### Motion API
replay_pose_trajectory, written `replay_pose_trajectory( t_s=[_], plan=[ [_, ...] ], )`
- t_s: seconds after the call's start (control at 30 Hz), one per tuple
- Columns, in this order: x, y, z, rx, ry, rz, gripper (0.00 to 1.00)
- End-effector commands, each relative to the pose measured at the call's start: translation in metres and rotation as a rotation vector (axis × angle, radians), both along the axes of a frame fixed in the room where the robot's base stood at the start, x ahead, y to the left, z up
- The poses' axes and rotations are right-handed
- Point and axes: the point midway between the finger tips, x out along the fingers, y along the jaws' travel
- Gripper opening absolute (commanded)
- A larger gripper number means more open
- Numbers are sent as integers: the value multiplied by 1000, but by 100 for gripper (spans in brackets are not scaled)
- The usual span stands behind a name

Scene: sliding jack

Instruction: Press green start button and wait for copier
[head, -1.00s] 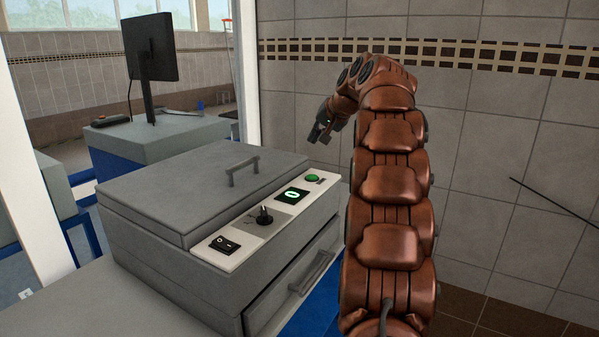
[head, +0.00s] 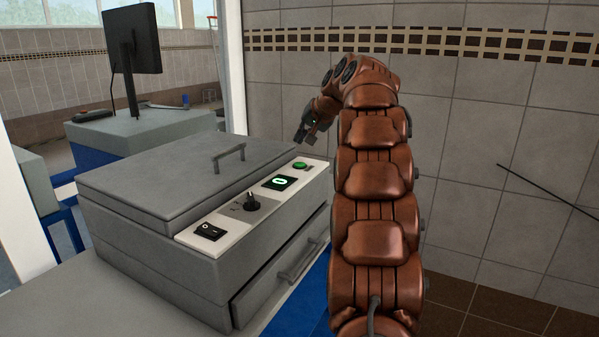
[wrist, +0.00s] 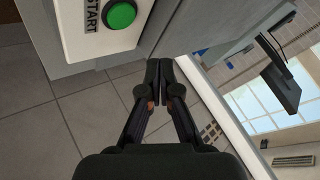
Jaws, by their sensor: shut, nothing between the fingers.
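The copier (head: 150,200) is a grey box with a lid and handle on a grey bench. A white control strip runs along its right side. The green start button (head: 300,165) sits at the far end of the strip. In the wrist view the green button (wrist: 119,15) is at the top left beside the word START. My gripper (head: 305,136) is above and just behind the far end of the strip, near the button. In the wrist view my gripper (wrist: 159,64) is shut and empty, with its tips to the lower right of the button, apart from it in the picture.
The strip also holds a lit green display (head: 279,183), a black knob (head: 252,203) and a black switch (head: 209,232). A monitor (head: 132,45) stands on another bench at the back left. A tiled wall (head: 480,130) is behind my arm.

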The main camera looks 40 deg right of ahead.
Motion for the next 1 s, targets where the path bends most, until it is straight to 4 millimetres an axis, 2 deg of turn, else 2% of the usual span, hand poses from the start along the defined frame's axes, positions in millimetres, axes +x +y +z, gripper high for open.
replay_pose_trajectory(
  t_s=[0.03,0.1,0.4,1.0],
  plan=[
    [-1,-1,-12,-1,1,-2,0],
    [-1,-1,-20,0,-1,-3,0],
    [0,0,-46,2,0,-1,0],
    [0,0,-46,1,0,-1,0]
  ],
)
